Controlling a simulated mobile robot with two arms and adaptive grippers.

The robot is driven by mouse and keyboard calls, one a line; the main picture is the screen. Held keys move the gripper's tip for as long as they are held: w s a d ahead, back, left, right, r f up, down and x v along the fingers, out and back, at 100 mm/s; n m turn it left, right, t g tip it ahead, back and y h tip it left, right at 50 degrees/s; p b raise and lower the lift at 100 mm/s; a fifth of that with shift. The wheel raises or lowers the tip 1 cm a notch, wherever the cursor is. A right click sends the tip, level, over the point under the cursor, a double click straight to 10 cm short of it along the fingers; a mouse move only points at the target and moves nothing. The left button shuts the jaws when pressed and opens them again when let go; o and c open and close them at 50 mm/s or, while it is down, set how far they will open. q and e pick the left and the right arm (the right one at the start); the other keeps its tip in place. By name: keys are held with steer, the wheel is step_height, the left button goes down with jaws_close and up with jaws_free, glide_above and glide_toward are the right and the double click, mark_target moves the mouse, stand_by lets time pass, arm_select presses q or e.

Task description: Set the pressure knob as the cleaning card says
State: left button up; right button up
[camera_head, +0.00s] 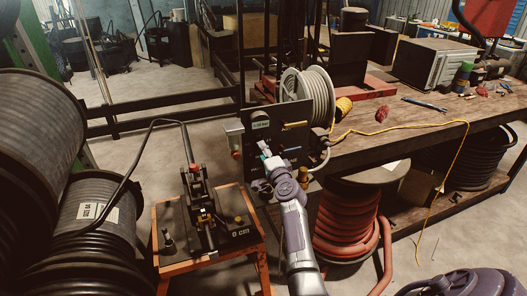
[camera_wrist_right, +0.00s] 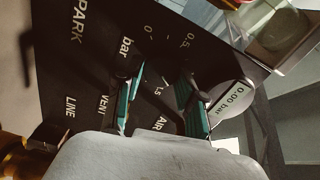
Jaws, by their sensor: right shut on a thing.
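The black control panel (camera_head: 268,130) stands upright at the bench's left end. My right gripper (camera_head: 265,152) reaches up to its front. In the right wrist view, the gripper (camera_wrist_right: 162,88) has its teal-padded fingers on either side of the dial centre, shut on what appears to be the dark pressure knob, which hardly shows. A round display (camera_wrist_right: 232,99) reads 0.00 bar. I cannot make out a cleaning card. My left gripper is out of view.
A pale hose reel (camera_head: 308,92) sits beside the panel. An orange cart (camera_head: 225,258) with a crimper stands at left, near large black hose reels (camera_head: 38,115). The wooden bench (camera_head: 375,140) holds tools and a yellow cord. Red hose coils (camera_head: 345,225) stand below.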

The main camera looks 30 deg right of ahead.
steer(key=m+p, duration=0.1)
steer(key=m, duration=0.5)
steer(key=shift+f, duration=0.1)
stand_by(0.4)
steer(key=o, duration=1.1)
steer(key=shift+s, duration=0.1)
steer(key=v, duration=0.7)
steer(key=shift+s, duration=0.2)
steer(key=shift+f, duration=0.1)
